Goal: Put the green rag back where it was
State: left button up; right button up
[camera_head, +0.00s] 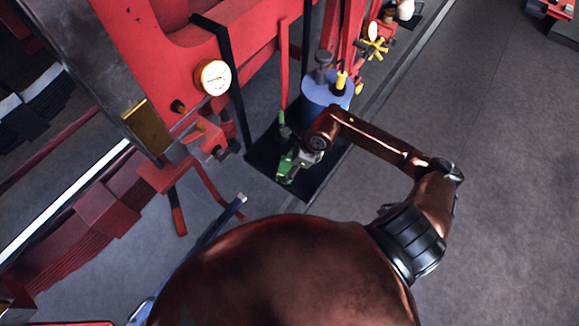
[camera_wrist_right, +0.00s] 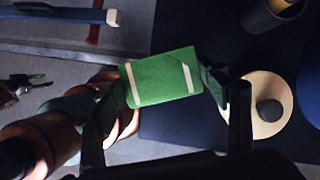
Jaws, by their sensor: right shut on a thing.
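The green rag (camera_wrist_right: 160,76) is a folded green block with pale stripes near two of its ends. It shows between the fingers of my right gripper (camera_wrist_right: 160,92) in the right wrist view, and the gripper is shut on it. In the head view the right gripper (camera_head: 297,164) is over a dark mat (camera_head: 318,172), with green of the rag (camera_head: 285,166) at its tip. The gap between rag and mat cannot be judged. My left gripper does not show.
A blue drum (camera_head: 322,101) with a yellow-topped fitting stands just behind the right gripper. Red machinery with a round gauge (camera_head: 213,77) rises at the left. A blue bar (camera_head: 221,214) lies left of the mat. The grey floor (camera_head: 510,190) at the right is clear.

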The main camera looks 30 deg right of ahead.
aim_at(289, 165)
jog(key=f, duration=0.1)
jog(key=w+d+f, duration=0.1)
jog(key=shift+w+d+f, duration=0.2)
jog(key=shift+w+f, duration=0.05)
jog(key=shift+f, duration=0.05)
notch_tip(289, 165, down, 2)
jog(key=shift+f+p, duration=0.1)
jog(key=shift+p, duration=0.6)
jog(key=shift+w+f, duration=0.1)
jog(key=shift+f, duration=0.35)
jog(key=o, duration=1)
jog(key=shift+b+v, duration=1.1)
jog(key=shift+v, duration=4.9)
